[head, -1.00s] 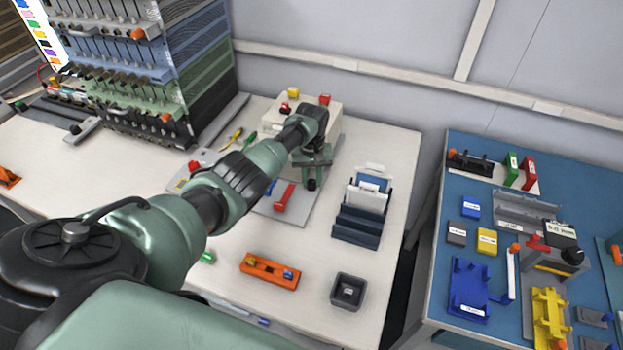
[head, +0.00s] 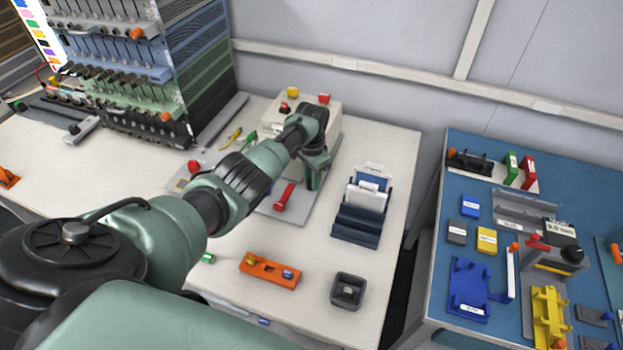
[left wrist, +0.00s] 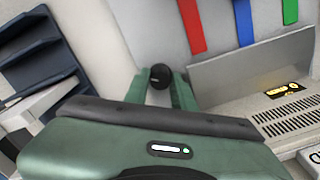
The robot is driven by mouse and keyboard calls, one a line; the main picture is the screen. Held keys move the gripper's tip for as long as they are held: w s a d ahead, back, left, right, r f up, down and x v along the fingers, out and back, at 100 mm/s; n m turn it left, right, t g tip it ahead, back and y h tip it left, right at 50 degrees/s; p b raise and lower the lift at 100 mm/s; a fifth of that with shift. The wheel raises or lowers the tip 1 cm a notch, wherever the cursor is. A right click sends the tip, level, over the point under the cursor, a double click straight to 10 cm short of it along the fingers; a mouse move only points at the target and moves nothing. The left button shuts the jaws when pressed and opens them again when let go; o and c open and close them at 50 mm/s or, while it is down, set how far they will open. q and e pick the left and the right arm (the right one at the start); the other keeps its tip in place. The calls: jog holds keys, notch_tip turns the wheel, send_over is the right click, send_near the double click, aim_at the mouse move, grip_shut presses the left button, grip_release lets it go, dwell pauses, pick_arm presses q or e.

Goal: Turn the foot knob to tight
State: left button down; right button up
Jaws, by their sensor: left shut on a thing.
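The foot knob (left wrist: 160,77) is a small black round knob, seen in the left wrist view between the green fingers of my left gripper (left wrist: 161,88). The fingers are shut on it, one on each side. In the head view my left gripper (head: 315,178) reaches down at the right edge of a grey base plate (head: 288,218), beside a beige machine, and hides the knob. Any tight mark is not readable. My right gripper is in neither view.
A red lever (head: 284,196) lies on the plate just left of the gripper. A dark blue stepped rack (head: 357,229) stands close on the right. An orange holder (head: 269,272) and a dark square cup (head: 348,291) are nearer. White table between them is clear.

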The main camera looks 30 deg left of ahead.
pick_arm(q)
jog(key=m, duration=0.4)
jog(key=shift+w+r+m, duration=0.1)
jog(key=shift+m, duration=1.7)
jog(key=c, duration=1.2)
grip_release()
jog(key=shift+o, duration=0.2)
notch_tip(320, 180, up, 8)
jog(key=shift+f, duration=0.1)
